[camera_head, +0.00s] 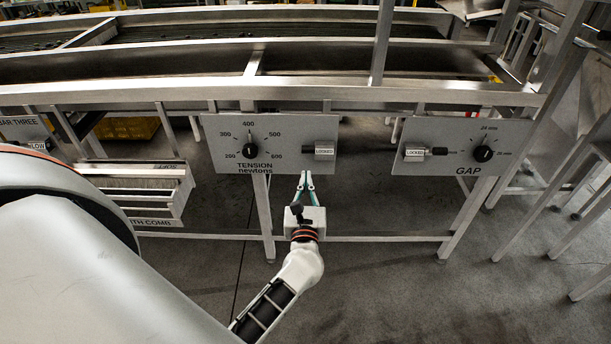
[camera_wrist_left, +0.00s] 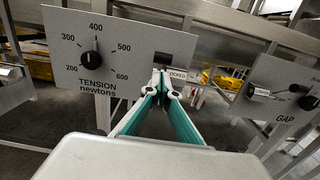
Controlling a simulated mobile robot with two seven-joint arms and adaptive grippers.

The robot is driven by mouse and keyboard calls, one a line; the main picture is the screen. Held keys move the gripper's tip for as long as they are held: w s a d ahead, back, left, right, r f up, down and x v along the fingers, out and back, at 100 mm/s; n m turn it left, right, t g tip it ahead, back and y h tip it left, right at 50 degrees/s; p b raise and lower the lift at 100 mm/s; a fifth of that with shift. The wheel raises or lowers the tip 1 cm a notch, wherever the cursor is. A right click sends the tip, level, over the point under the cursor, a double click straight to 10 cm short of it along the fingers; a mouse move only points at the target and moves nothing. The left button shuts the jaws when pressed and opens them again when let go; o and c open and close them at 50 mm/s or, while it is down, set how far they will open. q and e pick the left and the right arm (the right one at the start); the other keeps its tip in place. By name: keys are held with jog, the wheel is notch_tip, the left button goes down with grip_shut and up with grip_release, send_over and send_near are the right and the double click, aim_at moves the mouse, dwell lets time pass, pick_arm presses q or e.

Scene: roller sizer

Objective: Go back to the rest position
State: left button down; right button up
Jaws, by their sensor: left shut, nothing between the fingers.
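My left gripper (camera_head: 306,174) is shut and empty, pointing at the tension panel (camera_head: 215,128) just below its latch labelled LOCKED (camera_head: 325,150). In the left wrist view the closed fingertips (camera_wrist_left: 161,76) overlap the left edge of that latch (camera_wrist_left: 178,74); I cannot tell whether they touch it. The tension knob (camera_head: 250,151) has its pointer up near 400; it also shows in the left wrist view (camera_wrist_left: 91,58). My right gripper is not in view.
The gap panel (camera_head: 450,160) is to the right, with its own LOCKED latch (camera_head: 415,153) and a black knob (camera_head: 484,154). A comb rack (camera_head: 135,183) is at the left. Metal frame legs (camera_head: 265,215) stand behind my arm. Grey floor (camera_head: 390,290) is open at front right.

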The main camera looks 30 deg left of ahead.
pick_arm(q)
jog(key=shift+s+d+r, duration=0.1)
jog(key=shift+s+d, duration=0.05)
jog(key=shift+s, duration=0.05)
dwell(0.5)
jog(key=s+d+f+m+t+h, duration=0.1)
jog(key=s+d+f+m+h, duration=0.2)
jog(key=m, duration=0.6)
jog(key=s+d+f+m+h, duration=0.15)
jog(key=d+m+h, duration=0.3)
jog(key=m, duration=0.45)
jog(key=s+d+f+m+t+h, duration=0.1)
jog(key=s+d+m+h, duration=0.3)
jog(key=m, duration=0.5)
jog(key=s+d+f+m+g, duration=0.2)
jog(key=s+f+m+g, duration=0.5)
jog(key=s+f+m, duration=0.7)
jog(key=m, duration=0.5)
jog(key=shift+s+d+h, duration=0.15)
jog(key=shift+s+h, duration=0.2)
